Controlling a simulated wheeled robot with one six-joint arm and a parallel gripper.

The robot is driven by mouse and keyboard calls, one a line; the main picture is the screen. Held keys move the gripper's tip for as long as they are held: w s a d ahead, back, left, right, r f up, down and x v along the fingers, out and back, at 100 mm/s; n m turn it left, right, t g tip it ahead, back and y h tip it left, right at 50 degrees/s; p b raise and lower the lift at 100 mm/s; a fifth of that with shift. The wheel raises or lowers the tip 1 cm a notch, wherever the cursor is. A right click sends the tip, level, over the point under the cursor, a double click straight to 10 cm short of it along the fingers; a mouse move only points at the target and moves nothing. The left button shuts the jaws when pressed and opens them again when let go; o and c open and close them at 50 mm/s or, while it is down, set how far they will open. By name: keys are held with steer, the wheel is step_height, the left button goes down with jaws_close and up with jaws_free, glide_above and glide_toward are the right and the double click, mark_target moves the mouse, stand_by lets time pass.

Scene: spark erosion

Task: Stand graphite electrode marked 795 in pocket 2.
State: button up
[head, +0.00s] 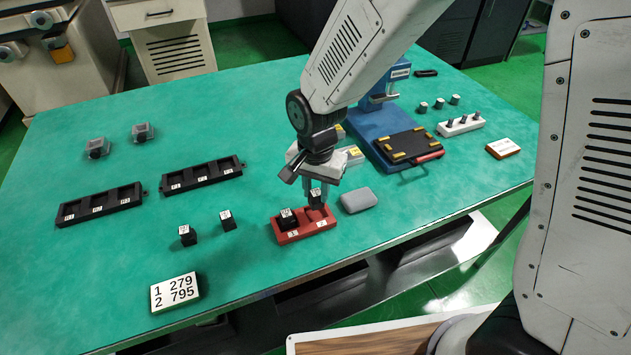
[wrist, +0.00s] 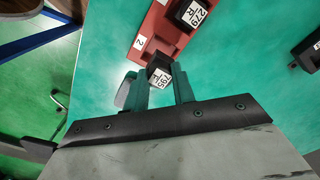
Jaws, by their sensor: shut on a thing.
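The electrode marked 795 (wrist: 160,77) is a small black block with a white label, held between the fingertips of my gripper (wrist: 162,90). The gripper also shows in the head view (head: 317,192), pointing down over the pocket 2 end of the red holder (head: 304,232). In the wrist view the block overlaps the near part of the red holder (wrist: 139,60), beside the label 2. Whether its base is inside the pocket or above it is hidden. The electrode marked 279 (head: 287,218) stands in pocket 1; it also shows in the wrist view (wrist: 192,14).
A grey rounded block (head: 358,201) lies close right of the holder. Two black electrodes (head: 187,235) (head: 227,220) stand to the left. A card (head: 175,292) reads 1 279, 2 795. Black trays (head: 100,205) (head: 201,175) lie behind left; a blue fixture (head: 385,135) stands behind right.

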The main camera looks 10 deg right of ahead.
steer(key=shift+f, duration=1.75)
steer(key=shift+f, duration=0.25)
steer(key=o, duration=1.1)
step_height(320, 180, up, 8)
steer(key=shift+f, duration=0.1)
